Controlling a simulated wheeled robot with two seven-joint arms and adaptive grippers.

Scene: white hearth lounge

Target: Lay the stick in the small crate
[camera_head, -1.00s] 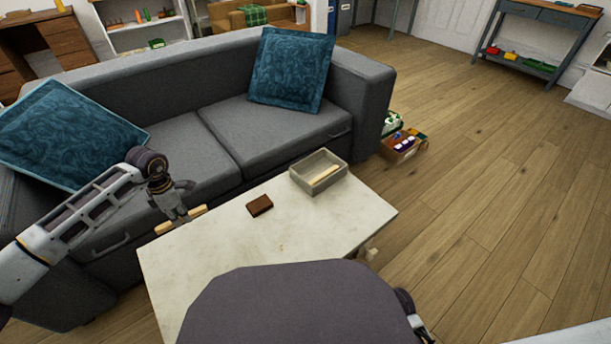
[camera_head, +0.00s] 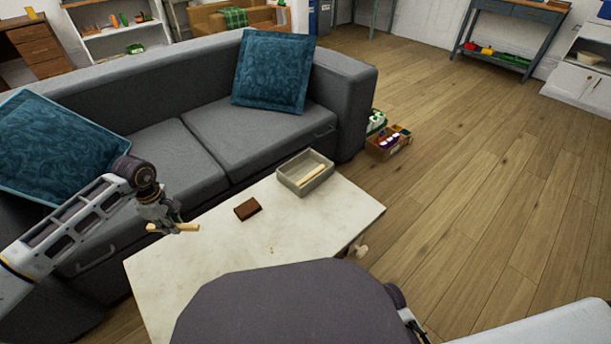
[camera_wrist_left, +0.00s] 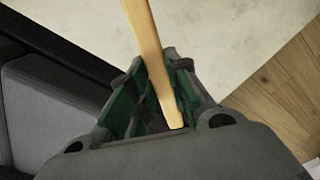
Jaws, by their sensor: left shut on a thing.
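A pale wooden stick (camera_head: 186,227) is held in my left gripper (camera_head: 168,226), at the table's back left edge in the head view. In the left wrist view the stick (camera_wrist_left: 146,40) runs up from between the green-lined fingers (camera_wrist_left: 160,100) over the pale table top. The small grey crate (camera_head: 320,182) stands on the table's far side, to the right of my left gripper and apart from it. Another pale stick (camera_head: 312,174) lies inside the crate. My right gripper is not in view.
A brown block (camera_head: 247,209) lies on the pale table (camera_head: 290,235) between the left gripper and the crate. A grey sofa (camera_head: 205,140) with blue cushions stands behind the table. A box of items (camera_head: 386,149) is on the floor beyond. Clear table top lies around the block.

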